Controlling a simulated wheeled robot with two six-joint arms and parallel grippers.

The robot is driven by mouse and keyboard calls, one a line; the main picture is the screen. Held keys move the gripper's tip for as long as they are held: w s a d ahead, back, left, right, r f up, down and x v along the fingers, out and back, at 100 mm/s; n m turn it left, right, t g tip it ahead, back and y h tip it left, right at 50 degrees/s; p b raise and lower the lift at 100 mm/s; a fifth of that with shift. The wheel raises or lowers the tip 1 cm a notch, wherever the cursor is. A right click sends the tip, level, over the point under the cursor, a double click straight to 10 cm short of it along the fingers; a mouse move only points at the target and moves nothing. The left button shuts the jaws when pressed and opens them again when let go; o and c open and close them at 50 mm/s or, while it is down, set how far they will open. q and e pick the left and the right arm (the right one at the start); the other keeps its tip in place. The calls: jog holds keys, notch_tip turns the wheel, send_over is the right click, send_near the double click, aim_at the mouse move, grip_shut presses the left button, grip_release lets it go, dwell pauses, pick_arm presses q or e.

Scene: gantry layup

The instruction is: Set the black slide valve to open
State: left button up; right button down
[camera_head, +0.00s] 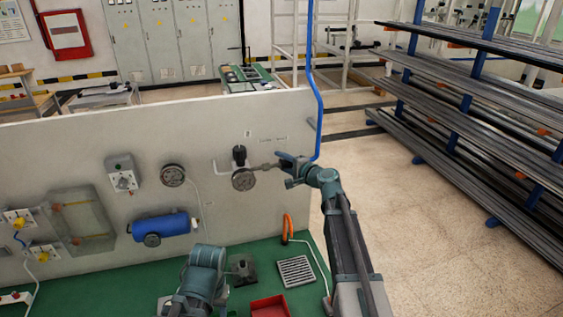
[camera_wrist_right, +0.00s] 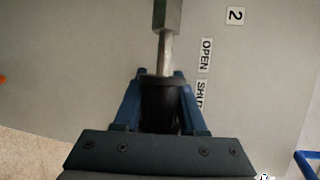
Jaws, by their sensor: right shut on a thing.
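The black slide valve (camera_wrist_right: 160,103) is a dark sleeve at the end of a bare metal stem (camera_wrist_right: 165,55). My right gripper (camera_wrist_right: 160,92) is shut around the sleeve in the right wrist view. The sleeve sits beside the SHUT label (camera_wrist_right: 201,96), and the OPEN label (camera_wrist_right: 206,54) is alongside the bare stem. In the head view my right gripper (camera_head: 283,164) reaches the stem's right end at the panel and hides most of the sleeve. My left arm shows low in the head view, but its gripper cannot be made out.
A round gauge (camera_head: 243,180) and a black knob (camera_head: 239,155) are left of the stem on the grey panel (camera_head: 140,145). A blue cylinder (camera_head: 165,225) is farther left. A blue pipe (camera_head: 320,110) rises near my right wrist. A red tray (camera_head: 270,307) lies below.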

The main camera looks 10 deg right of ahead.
jog(key=a, duration=0.3)
jog(key=shift+s+a, duration=0.15)
jog(key=shift+a, duration=0.1)
jog(key=c, duration=0.8)
grip_release()
jog(key=o, duration=0.3)
jog(key=shift+a, duration=0.1)
jog(key=shift+o, duration=0.2)
jog(key=p, duration=0.2)
send_near(276, 165)
jog(key=shift+s+d+f, duration=0.15)
jog(key=shift+d, duration=0.25)
jog(key=shift+a+f, duration=0.1)
